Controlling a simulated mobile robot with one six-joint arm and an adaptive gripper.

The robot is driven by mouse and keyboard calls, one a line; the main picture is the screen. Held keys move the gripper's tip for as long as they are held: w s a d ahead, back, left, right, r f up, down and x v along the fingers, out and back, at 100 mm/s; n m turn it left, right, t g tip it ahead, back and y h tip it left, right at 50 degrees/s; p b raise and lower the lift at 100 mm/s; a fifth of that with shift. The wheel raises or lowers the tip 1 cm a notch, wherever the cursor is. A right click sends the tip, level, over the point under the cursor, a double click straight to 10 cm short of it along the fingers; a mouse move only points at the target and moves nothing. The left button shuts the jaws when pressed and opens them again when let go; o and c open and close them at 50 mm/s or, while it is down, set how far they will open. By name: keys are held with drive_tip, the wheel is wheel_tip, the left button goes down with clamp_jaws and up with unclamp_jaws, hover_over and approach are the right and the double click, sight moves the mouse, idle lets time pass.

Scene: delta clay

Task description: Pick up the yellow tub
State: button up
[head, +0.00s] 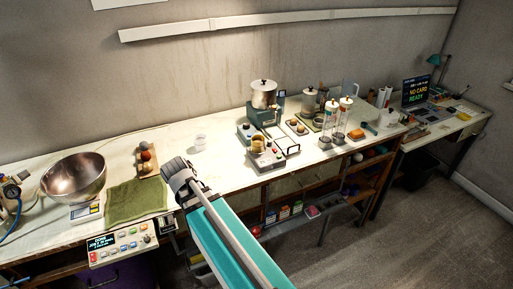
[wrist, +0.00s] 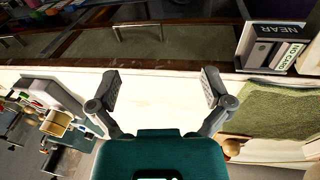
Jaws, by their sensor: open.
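A small tan-yellow tub (head: 258,144) sits on a grey device near the middle of the long bench. It looks the closest match to the yellow tub, though I cannot be sure of it. A similar tan-yellow tub (wrist: 56,123) shows at the left of the wrist view, in a grey machine. My gripper (head: 176,168) is above the bench's front part, left of the tub and well apart from it. In the wrist view my gripper (wrist: 160,86) has its two fingers spread wide, with only bare white bench between them.
A green cloth (head: 136,201) and a metal bowl (head: 73,177) lie left of my gripper. A clear cup (head: 200,141) stands behind it. Two tall clear cylinders (head: 342,120) stand further right. A control panel (head: 122,245) hangs at the bench's front edge.

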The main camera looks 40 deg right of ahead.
sight(258, 144)
drive_tip(key=w+d+m+h, duration=0.1)
drive_tip(key=w+d+m, duration=0.1)
drive_tip(key=d, duration=0.2)
drive_tip(key=w+d+r+m+h+b, duration=0.1)
drive_tip(key=w+d+m+h, duration=0.1)
drive_tip(key=d, duration=0.2)
drive_tip(key=w+d+m+h, duration=0.2)
drive_tip(key=d, duration=0.2)
drive_tip(key=shift+w+r+m+t+b, duration=0.3)
drive_tip(key=shift+w+r, duration=0.05)
drive_tip(key=shift+w, duration=0.05)
drive_tip(key=w+d+r+m+h, duration=0.2)
drive_tip(key=d+r+m+h, duration=0.1)
drive_tip(key=d, duration=0.3)
drive_tip(key=w+d+r+m+h+b, duration=0.1)
drive_tip(key=w+d+r+m+h, duration=0.2)
drive_tip(key=d, duration=0.3)
drive_tip(key=shift+w+m+b, duration=0.2)
drive_tip(key=shift+m+b, duration=0.1)
drive_tip(key=shift+m, duration=0.2)
drive_tip(key=b+x, duration=0.3)
drive_tip(key=x, duration=0.5)
drive_tip(key=shift+d+f, duration=0.2)
drive_tip(key=shift+d, duration=0.05)
